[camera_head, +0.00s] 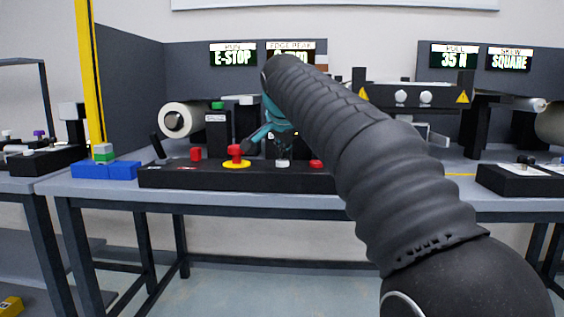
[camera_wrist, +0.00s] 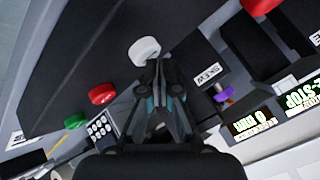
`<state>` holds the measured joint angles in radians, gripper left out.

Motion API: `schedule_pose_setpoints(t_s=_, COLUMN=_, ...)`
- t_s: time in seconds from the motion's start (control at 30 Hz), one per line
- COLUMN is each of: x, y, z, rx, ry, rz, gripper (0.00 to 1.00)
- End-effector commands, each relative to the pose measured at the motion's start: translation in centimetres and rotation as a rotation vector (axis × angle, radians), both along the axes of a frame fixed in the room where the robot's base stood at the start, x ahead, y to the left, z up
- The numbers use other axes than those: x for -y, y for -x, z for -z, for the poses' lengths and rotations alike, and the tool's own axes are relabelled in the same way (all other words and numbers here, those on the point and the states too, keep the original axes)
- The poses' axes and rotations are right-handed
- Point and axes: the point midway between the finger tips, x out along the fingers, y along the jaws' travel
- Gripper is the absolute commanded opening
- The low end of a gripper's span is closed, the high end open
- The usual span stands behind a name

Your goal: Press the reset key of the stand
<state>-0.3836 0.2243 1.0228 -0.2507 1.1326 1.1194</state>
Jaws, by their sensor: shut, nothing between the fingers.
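The stand's black control console (camera_head: 215,178) lies along the front of the table. A white round key (camera_wrist: 144,50) shows right beside my gripper's fingertips (camera_wrist: 159,64) in the wrist view; I cannot tell whether they touch it. I see no reset label on it. In the head view a pale key (camera_head: 282,163) sits on the console below my teal-marked gripper (camera_head: 277,140). My gripper is shut and empty, pointing down at the console. My arm hides part of the console's right side.
A red mushroom button on a yellow collar (camera_head: 236,155) and red buttons (camera_head: 196,154) (camera_head: 316,163) stand close by. A purple knob (camera_wrist: 220,93) beside a SKEW label shows in the wrist view. A display (camera_head: 233,57) reads E-STOP.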

Motion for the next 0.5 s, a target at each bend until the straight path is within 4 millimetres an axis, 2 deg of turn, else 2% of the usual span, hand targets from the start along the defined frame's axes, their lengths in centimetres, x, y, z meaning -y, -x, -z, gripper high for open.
schedule_pose_setpoints(t_s=0.5, x=0.00, y=0.00, z=0.59, rx=0.000, ry=0.000, rz=0.000, gripper=0.00)
